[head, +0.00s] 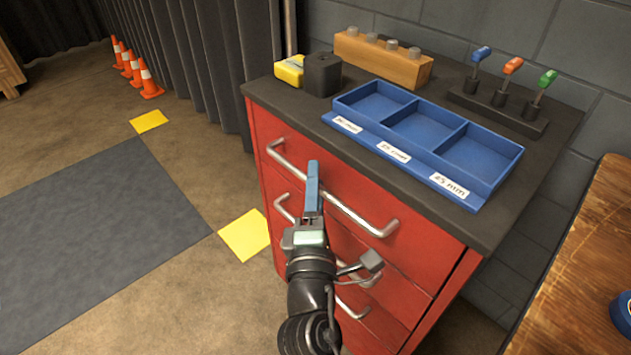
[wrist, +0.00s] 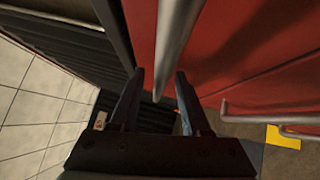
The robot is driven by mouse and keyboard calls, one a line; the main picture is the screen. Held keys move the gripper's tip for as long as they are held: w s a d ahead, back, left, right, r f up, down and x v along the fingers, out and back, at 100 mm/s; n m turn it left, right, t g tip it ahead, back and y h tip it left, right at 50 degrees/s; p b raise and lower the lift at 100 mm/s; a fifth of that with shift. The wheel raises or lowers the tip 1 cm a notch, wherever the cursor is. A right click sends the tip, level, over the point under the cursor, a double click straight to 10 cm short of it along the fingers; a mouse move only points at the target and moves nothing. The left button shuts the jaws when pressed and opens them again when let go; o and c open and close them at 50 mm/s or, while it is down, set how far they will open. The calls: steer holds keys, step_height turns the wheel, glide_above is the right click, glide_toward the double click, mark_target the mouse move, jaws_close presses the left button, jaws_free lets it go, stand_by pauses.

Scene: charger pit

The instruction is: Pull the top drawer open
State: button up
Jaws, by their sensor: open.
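The top drawer (head: 355,190) is the upper red front of a cabinet, and it looks flush with the cabinet. Its silver bar handle (head: 364,218) runs across the front. My gripper (head: 313,168) is at the handle, left of its middle in the head view. In the wrist view the two dark fingers of my gripper (wrist: 160,74) are apart. The handle bar (wrist: 178,40) runs down between them there, with a gap to each finger. I cannot tell how deep the bar sits between the fingers.
Lower drawers have similar handles (head: 283,208) below my gripper. A wooden table (head: 570,265) stands right.

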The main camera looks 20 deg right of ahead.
jaws_close()
stand_by(1.4)
